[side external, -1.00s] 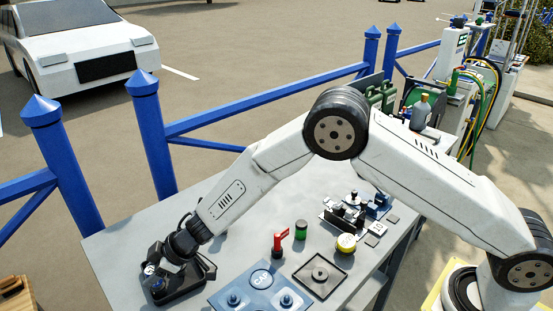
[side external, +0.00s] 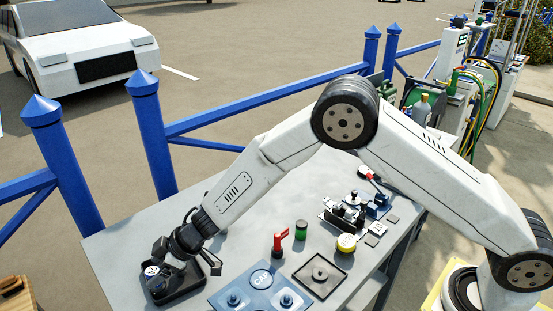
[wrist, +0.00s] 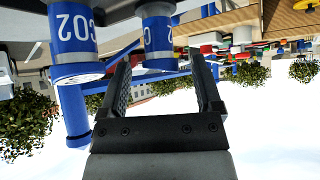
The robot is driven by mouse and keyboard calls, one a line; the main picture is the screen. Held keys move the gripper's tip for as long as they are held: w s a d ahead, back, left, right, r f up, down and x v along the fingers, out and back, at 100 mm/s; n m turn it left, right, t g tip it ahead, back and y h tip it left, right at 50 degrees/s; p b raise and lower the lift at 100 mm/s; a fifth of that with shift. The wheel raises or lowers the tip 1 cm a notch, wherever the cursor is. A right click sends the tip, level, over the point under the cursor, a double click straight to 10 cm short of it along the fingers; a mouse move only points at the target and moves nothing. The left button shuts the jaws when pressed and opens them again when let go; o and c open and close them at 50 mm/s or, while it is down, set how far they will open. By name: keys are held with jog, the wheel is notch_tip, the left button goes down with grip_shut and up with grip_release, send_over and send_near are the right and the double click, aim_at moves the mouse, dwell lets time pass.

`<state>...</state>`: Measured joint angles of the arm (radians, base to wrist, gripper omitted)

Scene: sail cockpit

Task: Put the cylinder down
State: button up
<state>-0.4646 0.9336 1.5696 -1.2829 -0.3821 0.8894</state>
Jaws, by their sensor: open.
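A blue cylinder with white lettering (wrist: 157,38) stands between and just past my fingertips in the wrist view, which shows the scene upside down. A second blue cylinder marked CO2 (wrist: 76,35) is to its left. In the side view, a cylinder top (side external: 152,271) shows at the black tray (side external: 186,291) on the table's left corner. My gripper (side external: 184,262) is over this tray with its fingers spread. In the wrist view my gripper (wrist: 159,62) is open, with a gap between the fingers. The cylinder bases are hidden from the side.
A blue railing (side external: 265,100) runs behind the table.

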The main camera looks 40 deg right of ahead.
jog(key=v, duration=1)
jog(key=shift+s+r, duration=0.1)
dwell(0.4)
jog(key=shift+d, duration=0.15)
jog(key=s+d+r+m+t+h, duration=0.1)
jog(key=s+d+m+h, duration=0.15)
jog(key=d, duration=0.65)
jog(key=s+d+r+m+t+h, duration=0.15)
jog(key=d+m+h, duration=0.25)
jog(key=d, duration=0.5)
jog(key=s+d+m+g, duration=0.2)
jog(key=s+d, duration=0.2)
jog(key=s, duration=0.3)
jog(key=s+d+m+g+h, duration=0.1)
jog(key=s+d+m+g, duration=0.1)
jog(key=s, duration=0.6)
jog(key=d+g, duration=0.1)
jog(key=d, duration=0.1)
jog(key=shift+s+d+f+m, duration=0.3)
jog(key=shift+d+f+m, duration=0.05)
jog(key=shift+f, duration=0.05)
